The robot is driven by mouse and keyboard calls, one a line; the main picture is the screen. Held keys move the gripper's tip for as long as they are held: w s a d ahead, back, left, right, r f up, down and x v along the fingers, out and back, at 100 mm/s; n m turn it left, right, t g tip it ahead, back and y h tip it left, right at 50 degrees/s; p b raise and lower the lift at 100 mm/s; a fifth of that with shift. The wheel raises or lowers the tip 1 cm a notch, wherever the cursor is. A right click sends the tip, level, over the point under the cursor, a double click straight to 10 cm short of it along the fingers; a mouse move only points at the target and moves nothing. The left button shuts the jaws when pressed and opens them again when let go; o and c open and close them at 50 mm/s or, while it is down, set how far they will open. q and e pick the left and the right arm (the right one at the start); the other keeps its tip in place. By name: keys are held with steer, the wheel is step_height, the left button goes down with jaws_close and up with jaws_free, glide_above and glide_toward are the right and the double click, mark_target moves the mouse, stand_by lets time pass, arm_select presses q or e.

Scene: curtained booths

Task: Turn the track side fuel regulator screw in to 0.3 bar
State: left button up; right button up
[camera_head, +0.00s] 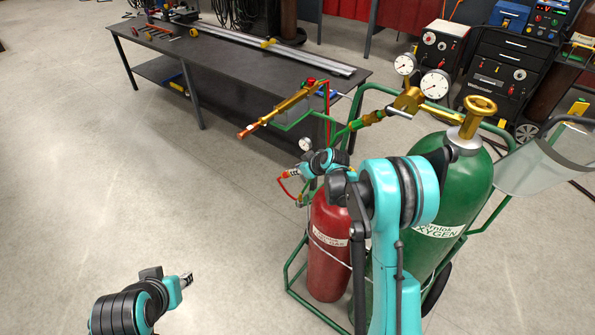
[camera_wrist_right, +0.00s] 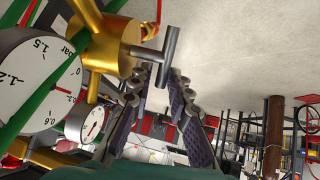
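The fuel regulator is a gold body (camera_wrist_right: 105,48) with a grey T-handle screw (camera_wrist_right: 168,52) in the right wrist view. Its large white dial (camera_wrist_right: 28,82) is marked in bar, with red near the 0; the needle reading is unclear. In the head view a small gauge (camera_head: 306,144) shows above the red fuel gas cylinder (camera_head: 329,262). My right gripper (camera_wrist_right: 163,80) is open, its two fingers on either side of the T-handle's near end, with gaps showing. In the head view my right arm partly hides the regulator. My left gripper (camera_head: 187,279) is low, away from the cylinders.
The green oxygen cylinder (camera_head: 462,190) stands right of the fuel cylinder on a green cart, with its own gauges (camera_head: 435,84) and a gold valve wheel (camera_head: 480,106). A torch (camera_head: 280,108) hangs at the cart. A dark workbench (camera_head: 230,68) stands behind. The floor at left is clear.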

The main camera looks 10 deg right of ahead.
jaws_close()
steer(key=shift+f+b, duration=0.1)
steer(key=shift+b, duration=0.25)
steer(key=shift+s+d+t+y+b, duration=0.2)
steer(key=shift+t+y+b, duration=0.3)
steer(key=shift+t+b, duration=0.35)
steer(key=shift+r+t+y+b, duration=0.2)
steer(key=shift+t+y+b, duration=0.1)
steer(key=shift+b, duration=0.15)
steer(key=shift+r, duration=0.1)
jaws_free()
steer(key=shift+s, duration=0.1)
steer(key=v, duration=1.2)
